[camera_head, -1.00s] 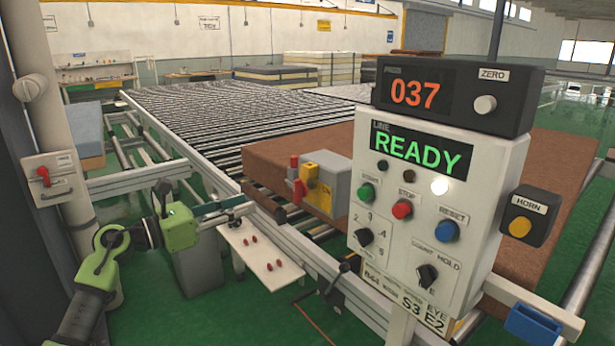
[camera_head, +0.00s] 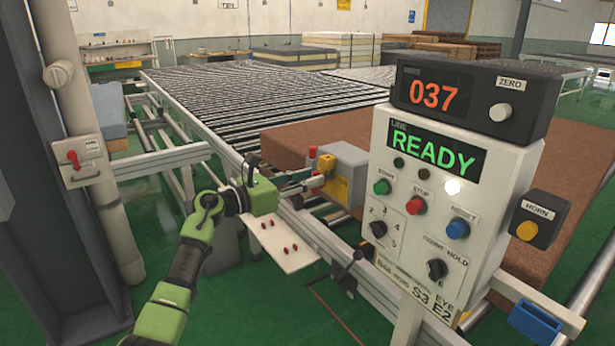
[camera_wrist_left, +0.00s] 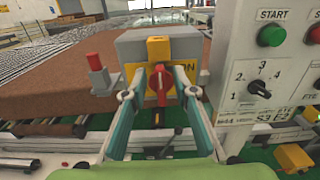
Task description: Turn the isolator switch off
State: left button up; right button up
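The isolator switch is a grey box (camera_head: 350,160) with a yellow plate and a red handle, on the conveyor's near side. In the left wrist view the red handle (camera_wrist_left: 161,82) stands about upright on the yellow plate, below a yellow block (camera_wrist_left: 158,48); a label partly reads "ON". My left gripper (camera_head: 318,180) is in front of the box. Its two teal fingers are spread, one on each side of the red handle, with gaps between them and it in the left wrist view (camera_wrist_left: 160,95). My right gripper is not in view.
A control panel (camera_head: 480,185) reading READY stands close to the right of the box. A brown mattress (camera_head: 300,137) lies behind it. A white plate with red pieces (camera_head: 283,245) is below my left gripper. A red-handled switch (camera_head: 73,159) is on the left post.

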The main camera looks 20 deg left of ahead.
pick_arm(q)
jog(key=shift+c, duration=0.7)
grip_shut()
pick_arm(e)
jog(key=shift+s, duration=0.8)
pick_arm(q)
jog(key=shift+n, duration=0.4)
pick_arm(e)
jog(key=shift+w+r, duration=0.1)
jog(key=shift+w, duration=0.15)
pick_arm(q)
jog(key=shift+w+a+f+n+p, duration=0.3)
jog(key=shift+n+p, duration=1)
jog(key=shift+n, duration=1.55)
jog(key=shift+w+a+f+n+p, duration=0.1)
jog(key=shift+a+f+n+p, duration=0.2)
jog(key=shift+n+p, duration=1.8)
jog(key=shift+w+a+f+n+p, duration=0.15)
jog(key=shift+f+n+p, duration=0.3)
jog(key=shift+n, duration=3.2)
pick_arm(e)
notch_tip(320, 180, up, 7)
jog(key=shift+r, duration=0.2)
pick_arm(q)
jog(key=shift+o, duration=0.7)
grip_release()
